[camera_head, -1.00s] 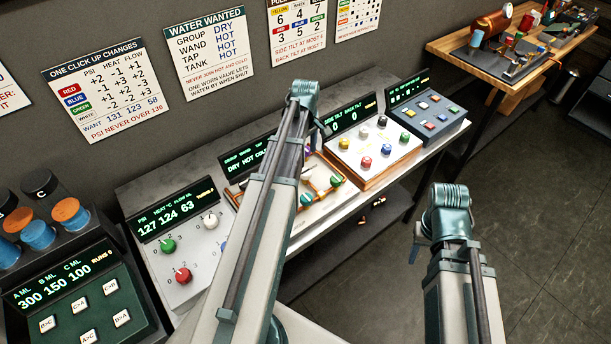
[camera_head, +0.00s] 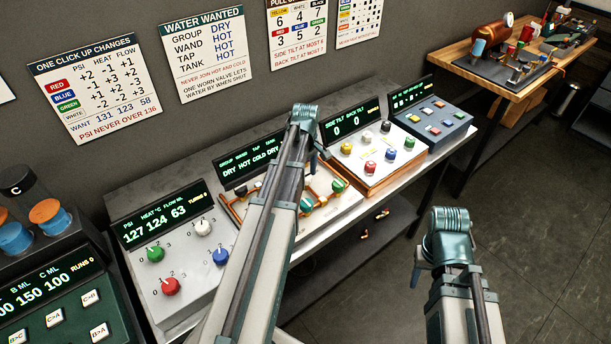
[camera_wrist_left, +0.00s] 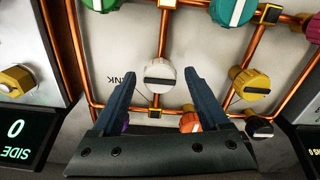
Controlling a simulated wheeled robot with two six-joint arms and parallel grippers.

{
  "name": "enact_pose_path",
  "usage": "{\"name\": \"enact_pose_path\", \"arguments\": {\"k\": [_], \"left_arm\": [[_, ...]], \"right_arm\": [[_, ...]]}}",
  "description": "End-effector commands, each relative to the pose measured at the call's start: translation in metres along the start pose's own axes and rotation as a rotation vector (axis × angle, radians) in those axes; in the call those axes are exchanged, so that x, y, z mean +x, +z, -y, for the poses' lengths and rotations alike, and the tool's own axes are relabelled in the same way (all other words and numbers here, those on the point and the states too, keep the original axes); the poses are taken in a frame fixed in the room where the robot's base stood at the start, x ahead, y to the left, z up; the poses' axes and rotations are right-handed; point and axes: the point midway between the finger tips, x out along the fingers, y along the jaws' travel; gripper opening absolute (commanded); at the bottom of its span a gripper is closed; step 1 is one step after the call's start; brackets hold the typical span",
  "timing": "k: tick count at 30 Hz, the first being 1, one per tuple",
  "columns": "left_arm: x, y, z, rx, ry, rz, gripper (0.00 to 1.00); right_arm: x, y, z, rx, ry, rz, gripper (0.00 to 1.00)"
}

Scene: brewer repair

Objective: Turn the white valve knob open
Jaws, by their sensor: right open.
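The white valve knob (camera_wrist_left: 160,78), with a dark bar across it, shows in the left wrist view on a pale panel with copper pipes. My left gripper (camera_wrist_left: 161,73) is open, its two dark fingers to either side of the knob with gaps visible. In the head view my left arm covers much of the valve panel (camera_head: 347,205), and this knob is not visible there. The panel's display (camera_head: 247,165) reads DRY, HOT, COLD, DRY. My right gripper (camera_head: 428,262) is mostly hidden under its wrist, away from the bench over the floor.
In the left wrist view a yellow knob (camera_wrist_left: 252,84), green knob (camera_wrist_left: 233,8) and orange knob (camera_wrist_left: 190,122) sit near the fingers. Another white knob (camera_head: 203,227) is on the pressure panel at left. The grey bench (camera_head: 400,178) carries further panels at right.

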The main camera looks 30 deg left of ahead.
Motion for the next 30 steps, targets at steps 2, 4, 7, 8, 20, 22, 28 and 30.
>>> {"name": "enact_pose_path", "arguments": {"k": [2,4,7,8,20,22,28,30], "left_arm": [[-0.0001,0.0000,0.0000,0.000,0.000,0.000,0.63],[-0.0001,0.0000,0.0000,0.000,0.000,0.000,0.50],[0.0000,0.0000,0.0000,0.000,0.000,0.000,0.32],[0.0000,0.0000,0.0000,0.000,0.000,0.000,0.27],[0.0000,0.0000,0.0000,0.018,0.000,0.000,0.00],[0.0000,0.0000,0.0000,0.041,0.000,0.000,0.00],[0.0000,0.0000,-0.0001,0.161,0.000,0.000,0.00],[0.0000,0.0000,-0.0001,0.220,0.000,0.000,0.00]], "right_arm": [[-0.0001,0.0000,0.0000,0.000,0.000,0.000,0.50],[-0.0001,0.0000,0.0000,0.000,0.000,0.000,0.50],[0.0000,0.0000,0.0000,0.000,0.000,0.000,0.50],[0.0000,0.0000,0.0000,0.000,0.000,0.000,0.50],[0.0000,0.0000,0.0000,0.000,0.000,0.000,0.50],[0.0000,0.0000,0.0000,0.000,0.000,0.000,0.50],[0.0000,0.0000,0.0000,0.000,0.000,0.000,0.50],[0.0000,0.0000,0.0000,0.000,0.000,0.000,0.50]]}}
